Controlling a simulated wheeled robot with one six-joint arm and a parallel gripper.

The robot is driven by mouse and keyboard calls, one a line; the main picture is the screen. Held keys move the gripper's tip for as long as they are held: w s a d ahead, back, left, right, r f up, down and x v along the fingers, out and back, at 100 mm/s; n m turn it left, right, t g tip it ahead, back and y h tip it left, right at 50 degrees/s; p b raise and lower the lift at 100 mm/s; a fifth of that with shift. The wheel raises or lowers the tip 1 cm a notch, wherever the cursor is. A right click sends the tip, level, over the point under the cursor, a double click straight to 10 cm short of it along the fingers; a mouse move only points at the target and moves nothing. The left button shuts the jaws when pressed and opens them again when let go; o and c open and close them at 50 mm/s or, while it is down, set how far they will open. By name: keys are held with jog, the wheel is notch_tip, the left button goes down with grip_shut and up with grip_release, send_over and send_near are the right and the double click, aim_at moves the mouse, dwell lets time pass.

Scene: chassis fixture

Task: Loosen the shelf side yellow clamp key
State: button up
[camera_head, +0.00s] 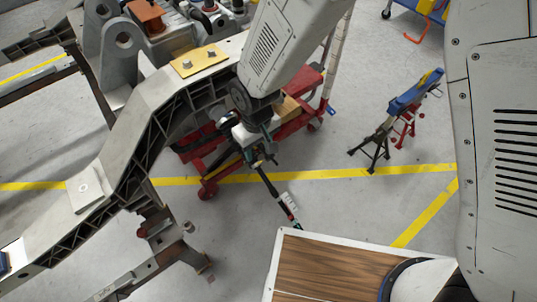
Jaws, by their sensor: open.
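My gripper (258,158) hangs at the end of my pale arm, beside the right side of the grey chassis rail and above a red stand. It is open; its fingers are small and partly lost against the dark parts behind. A yellow plate (200,61) with two bolts lies on top of the chassis rail, to the left of my arm and apart from the gripper. I cannot make out a clamp key for certain. A black bar with a white grip (287,202) runs down and right from just below the gripper; I cannot tell whether they touch.
The grey chassis rail (122,172) slants across the left. The red wheeled stand (208,187) is under the gripper. A wooden-topped surface (325,268) is at the bottom. A blue and red stand (405,103) is at the right. Floor between is clear, with yellow lines.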

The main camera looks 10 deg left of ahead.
aim_at(259, 163)
notch_tip(259, 163, down, 6)
jog(key=shift+r, duration=0.1)
